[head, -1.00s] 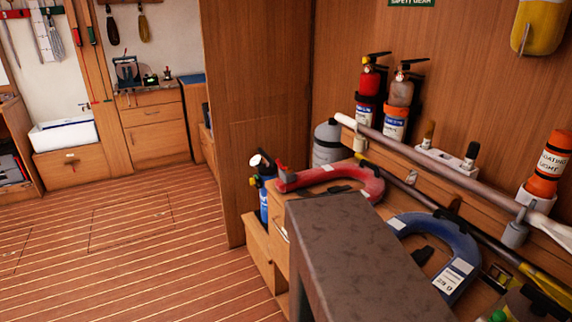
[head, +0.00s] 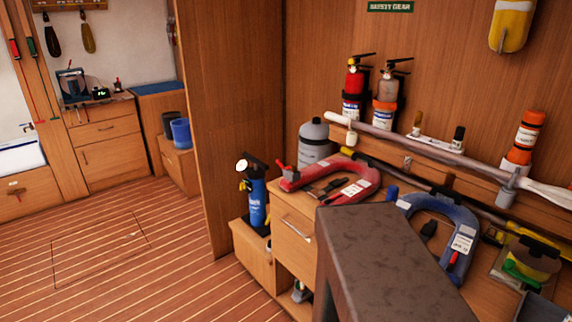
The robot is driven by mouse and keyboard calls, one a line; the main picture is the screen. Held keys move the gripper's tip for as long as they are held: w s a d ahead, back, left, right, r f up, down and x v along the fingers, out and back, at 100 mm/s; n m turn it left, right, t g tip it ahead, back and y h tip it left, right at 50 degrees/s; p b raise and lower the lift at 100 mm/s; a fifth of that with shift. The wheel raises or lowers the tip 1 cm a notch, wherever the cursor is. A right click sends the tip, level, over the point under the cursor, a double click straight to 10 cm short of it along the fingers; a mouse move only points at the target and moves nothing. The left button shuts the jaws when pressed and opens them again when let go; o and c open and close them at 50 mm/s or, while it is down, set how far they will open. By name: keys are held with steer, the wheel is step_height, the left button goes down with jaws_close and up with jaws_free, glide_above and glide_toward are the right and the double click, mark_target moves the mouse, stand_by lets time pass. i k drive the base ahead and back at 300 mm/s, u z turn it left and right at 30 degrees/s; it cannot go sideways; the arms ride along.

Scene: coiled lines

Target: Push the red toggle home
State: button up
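I cannot tell for sure which part is the red toggle. A small red upright piece (head: 281,172) shows at the left end of the red horseshoe-shaped float (head: 350,172) on the wooden locker top. A small red piece (head: 453,260) also lies by the blue horseshoe float (head: 458,222). Both are too small to read clearly. My gripper is not in view.
A dark mottled slab (head: 375,245) stands in the near middle, covering part of the locker. A blue cylinder with a black head (head: 256,203) stands left of the locker. Two extinguishers (head: 354,85) (head: 386,90) stand behind. The plank floor (head: 150,270) at left is clear.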

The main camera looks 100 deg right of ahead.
mark_target(293, 179)
steer(key=z, duration=0.5)
steer(key=i, duration=0.8)
steer(key=z, duration=0.7)
steer(key=i, duration=0.85)
steer(key=z, duration=0.7)
steer(key=i, duration=0.65)
steer(key=z, duration=0.85)
steer(key=i, duration=0.65)
steer(key=z, duration=0.4)
